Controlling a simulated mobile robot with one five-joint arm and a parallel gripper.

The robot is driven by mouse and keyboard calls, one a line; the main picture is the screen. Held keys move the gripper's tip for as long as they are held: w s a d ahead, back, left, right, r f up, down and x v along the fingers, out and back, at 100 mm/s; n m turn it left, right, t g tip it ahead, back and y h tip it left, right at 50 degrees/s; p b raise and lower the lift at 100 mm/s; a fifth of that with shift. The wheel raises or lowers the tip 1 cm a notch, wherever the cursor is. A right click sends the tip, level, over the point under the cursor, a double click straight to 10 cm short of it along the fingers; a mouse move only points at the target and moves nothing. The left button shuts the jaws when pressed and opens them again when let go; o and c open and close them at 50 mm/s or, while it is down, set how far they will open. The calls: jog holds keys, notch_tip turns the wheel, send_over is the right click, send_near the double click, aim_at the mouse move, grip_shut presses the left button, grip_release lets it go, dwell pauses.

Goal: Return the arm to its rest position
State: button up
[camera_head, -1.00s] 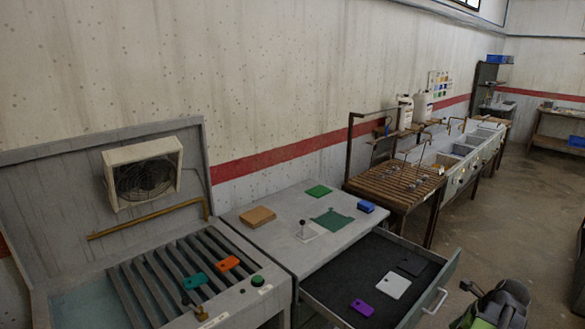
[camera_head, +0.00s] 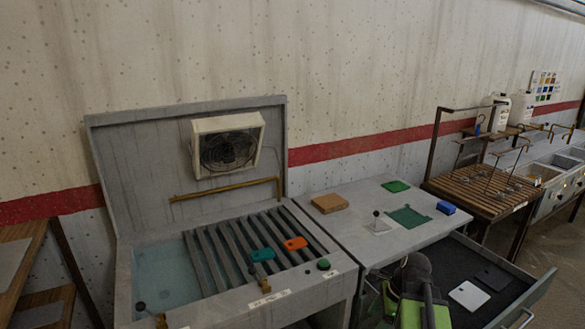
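My arm, with dark and green parts, rises at the bottom of the head view, in front of the drawer. My gripper (camera_head: 408,272) seems to be at its dark upper end. Its fingers cannot be made out, and nothing is clearly seen held in it. The open drawer (camera_head: 463,262) has a dark lining and holds a white tag (camera_head: 469,295) and a dark tag (camera_head: 493,277). My arm covers the drawer's left part.
A teal tag (camera_head: 262,254) and an orange tag (camera_head: 295,243) lie on the slatted tank (camera_head: 340,290). The grey worktop (camera_head: 345,220) holds a brown block (camera_head: 329,203), green pieces and a blue box (camera_head: 446,208). A wooden slatted bench (camera_head: 470,190) stands right.

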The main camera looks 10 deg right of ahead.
jog(key=a+f+n+h+b, duration=0.1)
jog(key=a+f+n, duration=0.1)
jog(key=a+n, duration=0.7)
jog(key=a+f+n+g+h+b, duration=0.1)
jog(key=a+f+n+h, duration=0.1)
jog(key=a+n, duration=0.8)
jog(key=n, duration=0.3)
jog(key=shift+w+f+g+b, duration=0.3)
jog(key=shift+w+f+b, duration=0.05)
